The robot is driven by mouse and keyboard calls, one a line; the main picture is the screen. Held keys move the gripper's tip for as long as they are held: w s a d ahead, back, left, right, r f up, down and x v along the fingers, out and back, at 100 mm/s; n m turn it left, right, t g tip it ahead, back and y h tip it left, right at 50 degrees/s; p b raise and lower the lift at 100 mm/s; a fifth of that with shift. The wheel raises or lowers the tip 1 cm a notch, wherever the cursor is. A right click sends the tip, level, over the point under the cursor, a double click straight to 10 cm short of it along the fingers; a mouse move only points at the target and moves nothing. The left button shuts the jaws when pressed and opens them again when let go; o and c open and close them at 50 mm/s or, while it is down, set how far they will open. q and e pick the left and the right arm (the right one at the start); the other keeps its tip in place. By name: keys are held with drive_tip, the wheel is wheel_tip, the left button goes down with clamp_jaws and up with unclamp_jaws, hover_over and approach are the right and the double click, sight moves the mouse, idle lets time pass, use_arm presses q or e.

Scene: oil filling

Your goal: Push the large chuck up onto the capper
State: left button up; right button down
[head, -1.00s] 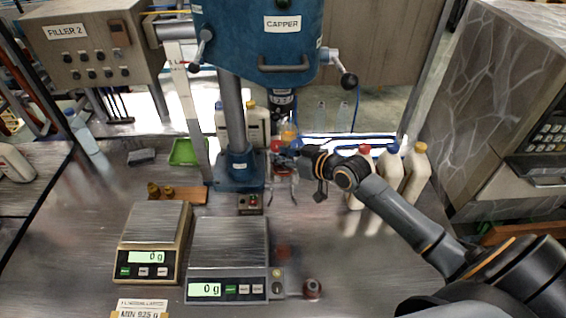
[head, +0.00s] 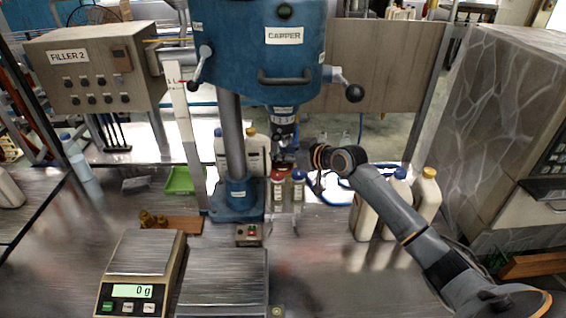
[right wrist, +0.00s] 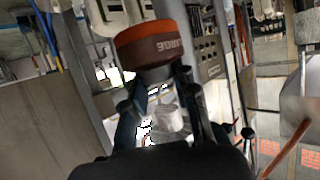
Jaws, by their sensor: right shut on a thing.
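The blue capper (head: 258,50) stands at the back, with its dark spindle (head: 283,125) pointing down. My right gripper (head: 298,160) is just below the spindle in the head view. In the right wrist view, my right gripper (right wrist: 160,88) is shut on the large chuck (right wrist: 150,45), a round brown piece with an orange rim and upside-down lettering. The chuck is small and partly hidden in the head view, so I cannot tell whether it touches the spindle. My left gripper is not in view.
Small bottles with a red cap (head: 278,190) and a blue cap (head: 298,188) stand below the spindle. White jugs (head: 425,196) stand at right, beside my right arm. Scales (head: 140,270) are at the front left.

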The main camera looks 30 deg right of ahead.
sight(284, 145)
drive_tip(key=shift+r, duration=0.2)
idle(0.5)
drive_tip(key=shift+r+p, duration=0.75)
drive_tip(key=shift+r+p, duration=0.5)
drive_tip(key=shift+r, duration=0.1)
idle(1.4)
drive_tip(key=c, duration=1)
unclamp_jaws()
drive_tip(key=shift+f, duration=0.1)
drive_tip(key=shift+s+d, duration=0.15)
drive_tip(key=shift+s, duration=0.05)
drive_tip(key=shift+v, duration=5.8)
